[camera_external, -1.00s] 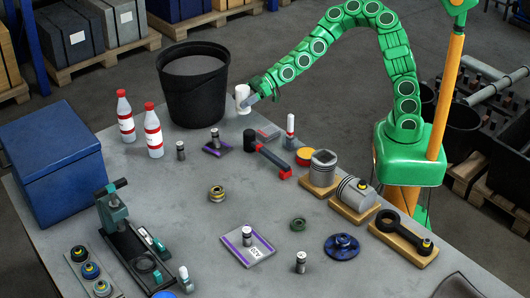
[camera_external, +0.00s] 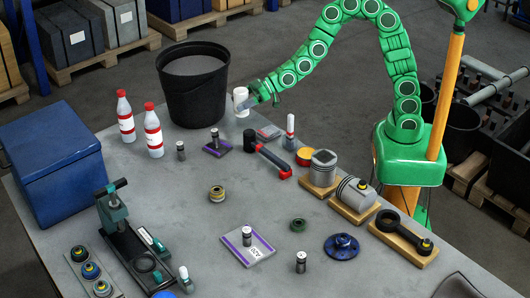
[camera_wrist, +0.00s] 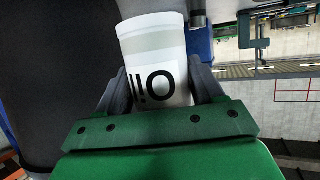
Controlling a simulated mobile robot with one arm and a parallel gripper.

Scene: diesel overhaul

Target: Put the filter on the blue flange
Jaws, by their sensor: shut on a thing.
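The filter is a white cylinder (camera_external: 241,101) with dark lettering, seen close up in the wrist view (camera_wrist: 155,60). My gripper (camera_external: 255,98) is shut on it, with a grey finger on each side, as the wrist view also shows (camera_wrist: 152,90). The filter is held near the right side of the black bin, around the table's far edge. The blue flange (camera_external: 341,246) is a round dark blue disc with a raised centre, flat on the table at the lower right, well away from the filter.
A black bin (camera_external: 193,100) stands left of my gripper. A black-headed mallet (camera_external: 262,157), a white-and-red tube (camera_external: 290,133) and pistons on wooden blocks (camera_external: 322,170) lie between gripper and flange. A green ring (camera_external: 298,225) sits near the flange. Mid-table has free room.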

